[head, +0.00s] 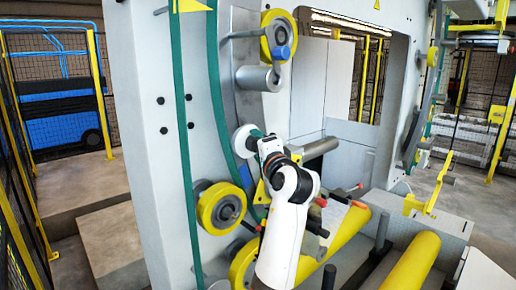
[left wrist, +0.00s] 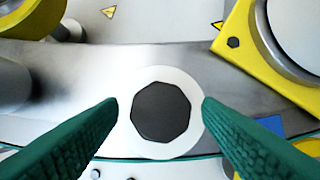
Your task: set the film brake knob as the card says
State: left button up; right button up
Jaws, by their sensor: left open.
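In the left wrist view a dark, many-sided knob face (left wrist: 160,112) sits on a round white disc (left wrist: 193,142), which I take for the film brake knob. In the head view the white disc (head: 241,141) stands out from the machine's inner wall. My left gripper (head: 253,137) is at this disc, its green fingers open. In the left wrist view the fingertips are on either side of the knob, with no clear grip on it; I cannot tell whether they touch the disc's edge. No pointer mark or readable card shows. My right gripper is not in view.
Yellow rollers (head: 221,208) and a yellow wheel with a blue part (head: 278,38) are mounted near the arm. A grey cylinder (head: 258,78) juts out above the gripper. Green bands (head: 183,130) run down the white frame. Yellow rolls (head: 412,262) lie at lower right.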

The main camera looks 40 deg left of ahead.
pick_arm(q)
jog(key=r+b+v, duration=0.1)
jog(key=b+v, duration=0.4)
jog(key=v, duration=0.6)
jog(key=shift+d+f, duration=0.2)
jog(key=shift+f, duration=0.3)
